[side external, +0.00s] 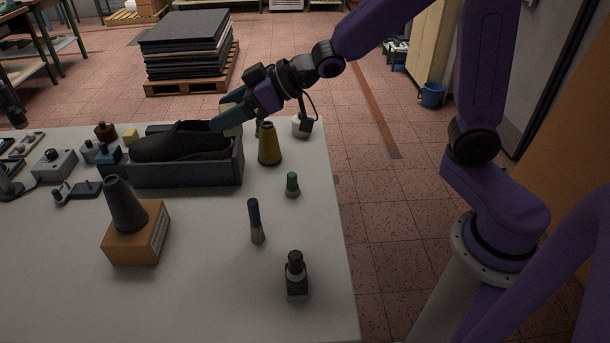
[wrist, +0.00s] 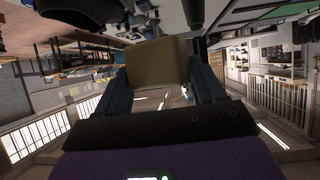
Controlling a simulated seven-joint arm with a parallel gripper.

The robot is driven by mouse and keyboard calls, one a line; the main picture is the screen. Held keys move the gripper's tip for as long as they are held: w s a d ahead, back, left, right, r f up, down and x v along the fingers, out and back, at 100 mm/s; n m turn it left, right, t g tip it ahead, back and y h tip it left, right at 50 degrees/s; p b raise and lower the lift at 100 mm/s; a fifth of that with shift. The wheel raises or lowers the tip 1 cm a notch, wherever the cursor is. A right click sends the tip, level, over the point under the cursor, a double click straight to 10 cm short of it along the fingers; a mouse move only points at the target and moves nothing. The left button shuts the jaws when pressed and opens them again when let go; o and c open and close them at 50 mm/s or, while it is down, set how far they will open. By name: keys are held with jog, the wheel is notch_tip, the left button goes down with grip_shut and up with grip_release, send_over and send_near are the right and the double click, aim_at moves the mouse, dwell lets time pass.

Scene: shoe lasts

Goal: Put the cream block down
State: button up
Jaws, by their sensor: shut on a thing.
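The cream block (wrist: 158,65) sits between the two fingers of my gripper (wrist: 158,85) in the wrist view. In the side external view my gripper (side external: 222,122) reaches in from the right at the far side of the table, and the block (side external: 231,108) shows partly behind a finger. The gripper is shut on the block and holds it near the right end of the dark tray, at about the height of the dark shoe's top. I cannot tell whether the block touches anything below.
A dark shoe (side external: 180,142) lies in the dark tray (side external: 190,174). A yellow cone (side external: 269,144), a green-topped bottle (side external: 292,184), a blue-topped tool (side external: 255,220) and a dark bottle (side external: 296,275) stand rightward. A grey cone stands on an orange box (side external: 140,240). The table's (side external: 220,290) front middle is clear.

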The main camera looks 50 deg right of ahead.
jog(key=w+d+f+n, duration=0.1)
jog(key=w+d+f, duration=0.1)
jog(key=d, duration=0.7)
jog(key=g+y, duration=0.1)
send_over(305, 175)
notch_tip(305, 175, down, 13)
jog(key=shift+n, duration=0.3)
jog(key=shift+f, duration=4.4)
jog(key=shift+f, duration=0.2)
jog(key=o, duration=0.8)
jog(key=shift+r, duration=0.2)
